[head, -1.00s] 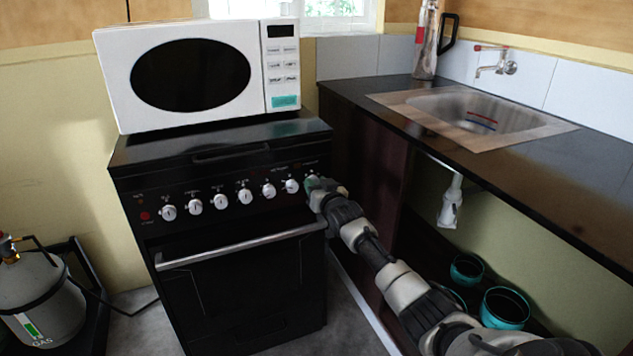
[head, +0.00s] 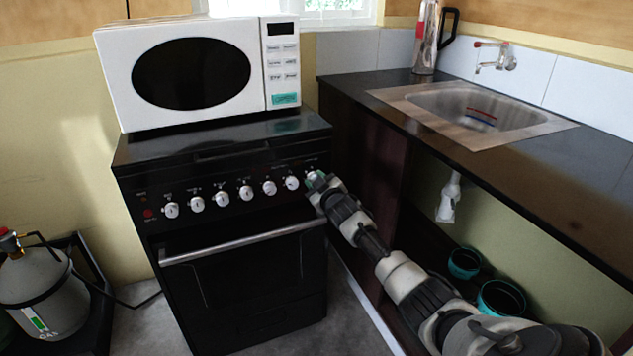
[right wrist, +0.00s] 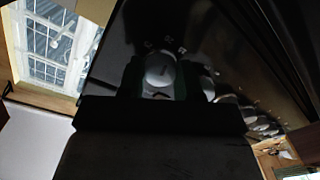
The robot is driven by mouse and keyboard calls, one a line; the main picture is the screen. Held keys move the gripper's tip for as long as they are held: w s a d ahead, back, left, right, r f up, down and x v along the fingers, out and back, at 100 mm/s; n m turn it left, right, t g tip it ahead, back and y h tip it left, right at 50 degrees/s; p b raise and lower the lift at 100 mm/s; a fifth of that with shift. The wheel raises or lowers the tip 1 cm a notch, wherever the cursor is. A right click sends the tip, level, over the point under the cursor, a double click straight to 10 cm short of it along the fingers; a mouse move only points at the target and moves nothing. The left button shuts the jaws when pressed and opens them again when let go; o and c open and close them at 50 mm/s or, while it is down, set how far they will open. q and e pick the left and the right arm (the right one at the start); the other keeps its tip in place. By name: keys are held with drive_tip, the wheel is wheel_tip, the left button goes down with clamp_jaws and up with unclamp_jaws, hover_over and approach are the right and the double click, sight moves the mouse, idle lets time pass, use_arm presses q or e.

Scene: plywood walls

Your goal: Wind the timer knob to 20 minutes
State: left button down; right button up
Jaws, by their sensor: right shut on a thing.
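The black stove (head: 240,270) has a row of white knobs along its front panel. My right gripper (head: 315,179) is at the right end of that row, and its fingers hide most of the end knob. In the right wrist view, the round white timer knob (right wrist: 160,70) sits between the two dark green fingers of my right gripper (right wrist: 155,78), which are shut on it. Small marks show on the panel beside the knob, too small to read. My left gripper is not in view.
Another knob (head: 292,183) is close to the left of my gripper. The oven handle (head: 240,243) runs below. A white microwave (head: 190,75) stands on the stove. The dark counter (head: 345,95) with a sink is on the right. A gas bottle (head: 40,290) stands at the left.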

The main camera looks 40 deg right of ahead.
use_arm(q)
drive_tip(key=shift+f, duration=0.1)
use_arm(e)
drive_tip(key=shift+f, duration=0.15)
drive_tip(key=o, duration=0.9)
drive_tip(key=shift+s, duration=0.15)
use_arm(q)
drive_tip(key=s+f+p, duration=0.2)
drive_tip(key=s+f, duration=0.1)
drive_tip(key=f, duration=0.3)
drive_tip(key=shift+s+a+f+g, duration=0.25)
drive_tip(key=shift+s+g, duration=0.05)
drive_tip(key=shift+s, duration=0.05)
use_arm(e)
drive_tip(key=v, duration=1)
drive_tip(key=shift+s+a, duration=0.15)
drive_tip(key=shift+s, duration=0.15)
